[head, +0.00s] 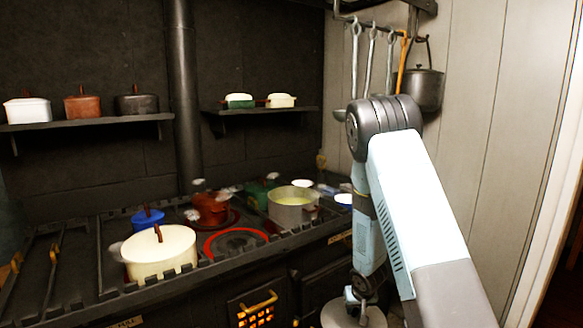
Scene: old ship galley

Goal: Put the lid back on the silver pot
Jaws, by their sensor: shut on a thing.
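The silver pot (289,214) stands uncovered on the stove at the right, with a yellow-green liquid inside. My gripper (357,296) is at the bottom of the head view, to the right of the pot and nearer to me, in front of the stove's front edge. It is shut on a grey round lid (336,314), whose lower part is cut off by the picture's edge. The lid is apart from the pot and lower in the picture. The exact grip of the fingers on the lid is small and partly hidden.
A cream pot (160,260), a blue pot (148,220), a red-brown pot (211,210) and a green pot (262,190) stand on the stove (75,285). A red-ringed hotplate (236,242) is bare. Utensils (371,55) and a dark hanging pot (428,90) are behind my arm.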

